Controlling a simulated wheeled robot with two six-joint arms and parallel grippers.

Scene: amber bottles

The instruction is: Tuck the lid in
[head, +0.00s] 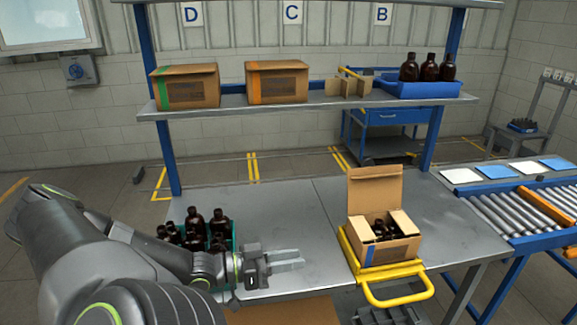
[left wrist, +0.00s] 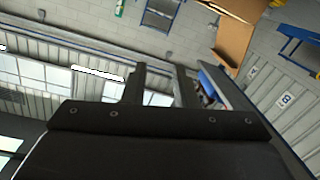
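An open cardboard box (head: 392,247) stands on the workbench, to the right of centre in the head view. Its tall lid (head: 375,189) stands upright at the back. Two side flaps, left (head: 361,229) and right (head: 403,221), are raised or leaning, and dark bottles (head: 381,230) show between them. My left gripper (head: 303,259) is over the bench to the left of the box, apart from it, with its two fingers parted and nothing between them. The left wrist view also shows these parted fingers (left wrist: 160,88). My right gripper is out of view.
The box sits in a yellow holder (head: 412,270) whose handle (head: 400,299) juts off the bench front. A green crate of amber bottles (head: 234,238) stands behind my left arm. A shelf (head: 320,102) spans above the bench. The bench middle (head: 290,205) is clear.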

